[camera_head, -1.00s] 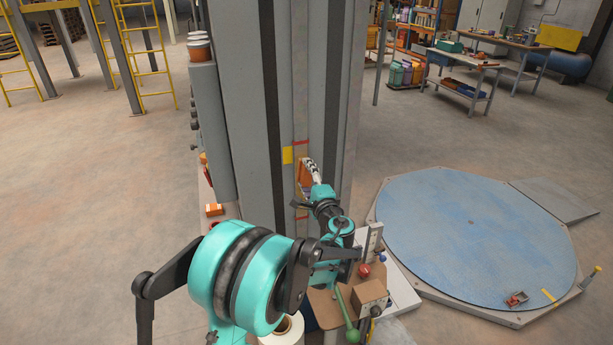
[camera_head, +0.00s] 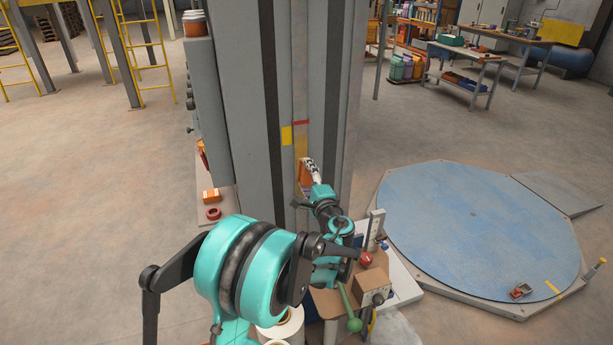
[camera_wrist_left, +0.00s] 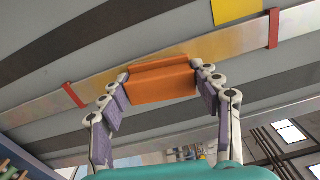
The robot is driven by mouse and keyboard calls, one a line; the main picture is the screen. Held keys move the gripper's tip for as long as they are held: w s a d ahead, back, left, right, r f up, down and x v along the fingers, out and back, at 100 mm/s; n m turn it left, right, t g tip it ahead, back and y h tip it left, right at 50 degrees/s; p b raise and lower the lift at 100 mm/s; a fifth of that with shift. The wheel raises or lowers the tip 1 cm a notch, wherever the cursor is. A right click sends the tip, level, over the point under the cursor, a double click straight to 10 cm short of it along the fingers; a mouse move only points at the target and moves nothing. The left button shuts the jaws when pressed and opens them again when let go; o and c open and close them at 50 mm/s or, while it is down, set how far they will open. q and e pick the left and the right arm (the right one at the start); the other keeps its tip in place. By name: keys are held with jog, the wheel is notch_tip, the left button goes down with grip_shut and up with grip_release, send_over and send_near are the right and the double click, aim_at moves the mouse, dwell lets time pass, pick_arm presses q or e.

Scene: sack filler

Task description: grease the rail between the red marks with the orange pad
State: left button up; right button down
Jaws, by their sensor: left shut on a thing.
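The rail (camera_head: 300,85) is a pale strip running up the grey column. The upper red mark (camera_head: 301,122) crosses it, above my left gripper (camera_head: 308,174). In the left wrist view both marks show: one on the right (camera_wrist_left: 273,28), near a yellow label, and one on the left (camera_wrist_left: 72,95). The orange pad (camera_wrist_left: 160,82) is between them, held in my left gripper (camera_wrist_left: 162,92), whose fingers are shut on its sides. The pad lies over the rail and appears to be against it. Below the upper mark the rail looks tan. My right gripper is not in view.
A yellow label (camera_head: 286,136) is on the column beside the rail. A small stand with a control box (camera_head: 374,290) and green-knobbed lever (camera_head: 354,324) is close below my left arm. A blue round platform (camera_head: 475,230) lies at right. Open floor is at left.

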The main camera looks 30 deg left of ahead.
pick_arm(q)
jog(key=shift+f+b, duration=2.65)
jog(key=shift+f, duration=2.95)
jog(key=v, duration=0.6)
jog(key=shift+v, duration=1.55)
